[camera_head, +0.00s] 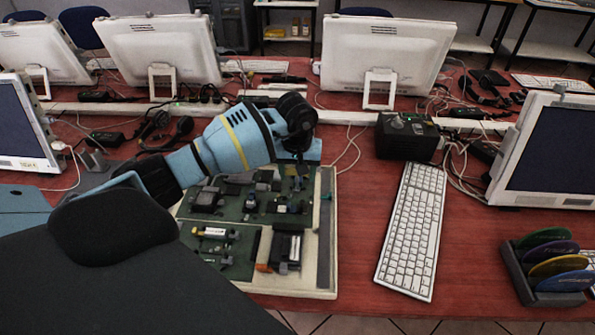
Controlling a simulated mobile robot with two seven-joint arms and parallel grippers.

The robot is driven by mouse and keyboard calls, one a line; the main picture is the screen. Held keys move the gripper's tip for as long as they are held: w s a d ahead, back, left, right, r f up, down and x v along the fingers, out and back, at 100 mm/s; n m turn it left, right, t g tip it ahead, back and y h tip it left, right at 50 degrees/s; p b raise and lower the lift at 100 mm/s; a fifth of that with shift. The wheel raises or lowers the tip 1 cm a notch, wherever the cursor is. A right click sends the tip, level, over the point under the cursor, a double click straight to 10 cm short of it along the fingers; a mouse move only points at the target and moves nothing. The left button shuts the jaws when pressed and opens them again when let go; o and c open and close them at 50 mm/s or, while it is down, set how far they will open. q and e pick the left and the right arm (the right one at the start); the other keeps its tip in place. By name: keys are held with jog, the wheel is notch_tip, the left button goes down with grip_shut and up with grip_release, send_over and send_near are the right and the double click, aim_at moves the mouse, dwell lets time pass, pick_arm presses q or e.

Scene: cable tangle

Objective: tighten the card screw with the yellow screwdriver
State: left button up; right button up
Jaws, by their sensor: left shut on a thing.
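My left gripper (298,158) points down over the back right part of a green circuit board (248,213). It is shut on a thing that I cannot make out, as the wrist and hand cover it. The board lies on a pale tray (326,284) and carries several dark and grey parts. A black card-like part (287,247) sits at its front right, with a small orange piece (263,267) beside it. A white and yellow part (213,232) lies at the board's left. I cannot pick out the yellow screwdriver or the card screw. My right gripper is out of view.
A white keyboard (412,229) lies right of the tray on the red desk (465,270). A black box (407,137) stands behind it. A rack (517,274) of coloured discs is at the front right. Monitors (386,52) and loose cables line the back.

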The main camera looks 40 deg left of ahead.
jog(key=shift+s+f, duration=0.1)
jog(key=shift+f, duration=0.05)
pick_arm(q)
jog(key=shift+m+b, duration=0.55)
jog(key=shift+m, duration=0.75)
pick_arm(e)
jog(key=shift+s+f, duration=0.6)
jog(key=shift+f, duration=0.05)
pick_arm(q)
jog(key=shift+m+h+b, duration=0.3)
jog(key=shift+m+b, duration=0.35)
jog(key=shift+m, duration=0.95)
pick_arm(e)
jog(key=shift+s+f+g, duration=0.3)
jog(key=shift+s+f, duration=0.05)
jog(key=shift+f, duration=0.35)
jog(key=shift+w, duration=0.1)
